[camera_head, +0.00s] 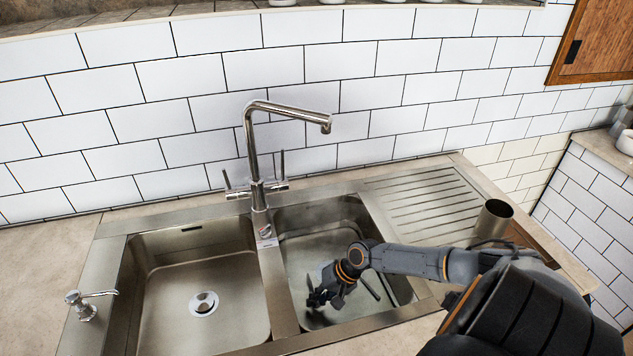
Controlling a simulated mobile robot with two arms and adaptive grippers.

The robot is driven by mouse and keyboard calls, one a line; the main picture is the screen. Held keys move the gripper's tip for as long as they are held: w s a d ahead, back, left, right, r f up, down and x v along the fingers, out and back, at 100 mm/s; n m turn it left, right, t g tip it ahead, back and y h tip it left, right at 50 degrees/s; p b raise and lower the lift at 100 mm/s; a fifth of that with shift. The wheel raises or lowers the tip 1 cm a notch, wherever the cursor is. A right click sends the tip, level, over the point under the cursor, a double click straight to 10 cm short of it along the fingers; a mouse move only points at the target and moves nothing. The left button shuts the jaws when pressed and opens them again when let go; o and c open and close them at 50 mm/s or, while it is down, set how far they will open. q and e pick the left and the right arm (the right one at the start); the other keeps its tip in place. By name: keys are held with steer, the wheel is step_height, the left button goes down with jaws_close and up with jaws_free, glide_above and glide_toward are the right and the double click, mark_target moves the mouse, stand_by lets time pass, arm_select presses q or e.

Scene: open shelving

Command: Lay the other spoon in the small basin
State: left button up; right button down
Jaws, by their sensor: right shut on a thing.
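The small basin (340,222) is the right-hand bowl of the steel sink. My right gripper (316,297) reaches into it from the right, low over its floor at the left side. It is shut on a spoon, which is mostly hidden by the dark fingers. I cannot tell whether that spoon touches the basin floor. A thin dark rod (370,288), perhaps a spoon handle, shows in the basin just right of the gripper, partly hidden by my arm. My left gripper is not in view.
The larger left basin (215,260) is empty. A tall faucet (255,150) stands behind the divider. A steel cup (494,220) stands at the right end of the ribbed drainboard (425,205). A soap dispenser (85,303) is at the left edge.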

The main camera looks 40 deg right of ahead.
steer(key=c, duration=1.4)
jaws_free()
steer(key=shift+v, duration=6)
